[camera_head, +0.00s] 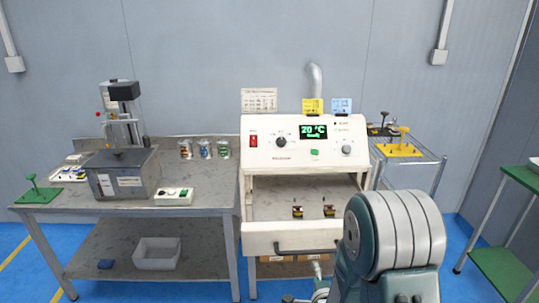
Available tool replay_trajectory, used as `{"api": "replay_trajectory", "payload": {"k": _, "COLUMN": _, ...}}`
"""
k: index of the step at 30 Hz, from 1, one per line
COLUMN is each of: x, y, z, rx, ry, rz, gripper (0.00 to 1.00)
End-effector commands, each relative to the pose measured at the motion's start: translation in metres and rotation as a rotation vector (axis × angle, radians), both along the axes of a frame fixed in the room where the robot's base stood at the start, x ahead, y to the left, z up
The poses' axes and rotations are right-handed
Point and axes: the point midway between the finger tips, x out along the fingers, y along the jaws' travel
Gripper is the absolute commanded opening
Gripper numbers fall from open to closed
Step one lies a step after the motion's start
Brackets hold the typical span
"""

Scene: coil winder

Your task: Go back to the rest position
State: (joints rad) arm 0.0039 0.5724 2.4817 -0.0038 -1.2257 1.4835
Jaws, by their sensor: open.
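A large grey and teal link of my arm (393,245) fills the lower right foreground, in front of the right side of the white oven. Smaller teal and dark parts of my arm (320,292) show at the bottom edge, left of this link. My gripper's jaws cannot be made out; they are cut off by the frame or hidden. I see nothing held.
The oven (268,152) reads 20 °C; two small coils (297,211) (328,210) sit in its open front.

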Motion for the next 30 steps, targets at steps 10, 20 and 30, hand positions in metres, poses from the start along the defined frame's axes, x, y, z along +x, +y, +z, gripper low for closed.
{"api": "replay_trajectory", "payload": {"k": 10, "x": -0.010, "y": 0.000, "z": 0.075, "rx": -0.373, "ry": 0.203, "rz": 0.141, "gripper": 0.57}}
{"api": "replay_trajectory", "payload": {"k": 20, "x": -0.065, "y": 0.001, "z": 0.138, "rx": -0.704, "ry": 0.398, "rz": 0.355, "gripper": 0.57}}
{"api": "replay_trajectory", "payload": {"k": 30, "x": -0.160, "y": 0.001, "z": 0.191, "rx": -1.002, "ry": 0.564, "rz": 0.655, "gripper": 0.57}}
